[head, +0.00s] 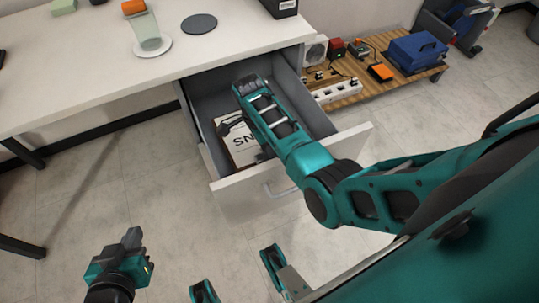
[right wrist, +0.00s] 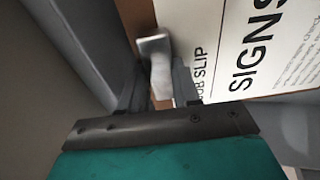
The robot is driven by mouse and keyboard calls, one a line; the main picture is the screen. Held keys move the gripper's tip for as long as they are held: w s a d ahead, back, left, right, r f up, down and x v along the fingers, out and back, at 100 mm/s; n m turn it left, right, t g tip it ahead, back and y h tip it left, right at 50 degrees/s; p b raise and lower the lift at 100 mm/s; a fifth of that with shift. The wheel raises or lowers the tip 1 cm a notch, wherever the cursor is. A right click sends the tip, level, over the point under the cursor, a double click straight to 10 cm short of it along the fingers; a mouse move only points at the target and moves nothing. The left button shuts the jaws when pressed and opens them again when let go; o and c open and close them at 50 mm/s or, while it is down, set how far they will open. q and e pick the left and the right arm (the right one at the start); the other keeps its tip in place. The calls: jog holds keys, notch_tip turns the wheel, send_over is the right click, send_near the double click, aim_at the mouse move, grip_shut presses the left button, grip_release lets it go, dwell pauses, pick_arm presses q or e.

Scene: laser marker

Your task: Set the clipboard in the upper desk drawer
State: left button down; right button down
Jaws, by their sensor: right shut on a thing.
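The clipboard (head: 243,150) lies inside the open upper desk drawer (head: 290,178), mostly within its walls. It has a brown board and a white printed sheet. In the right wrist view the clipboard (right wrist: 225,50) shows large "SIGNS" lettering and a pale clip at its edge. My right gripper (head: 231,124) reaches down into the drawer and is shut on the clipboard; the fingers (right wrist: 155,88) are at the clip side. My arm hides part of the clipboard. My left gripper (head: 131,238) is low over the floor, away from the desk; its finger gap is unclear.
A wooden low shelf (head: 350,85) with a power strip and blue toolbox stands right of the drawer. Floor in front is clear.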

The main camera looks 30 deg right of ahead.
jog(key=shift+f+b, duration=0.3)
jog(key=shift+f, duration=0.95)
jog(key=shift+f, duration=0.15)
jog(key=c, duration=0.8)
grip_release()
jog(key=p+v, duration=0.3)
jog(key=v, duration=0.9)
jog(key=shift+p, duration=0.4)
jog(key=shift+r, duration=0.2)
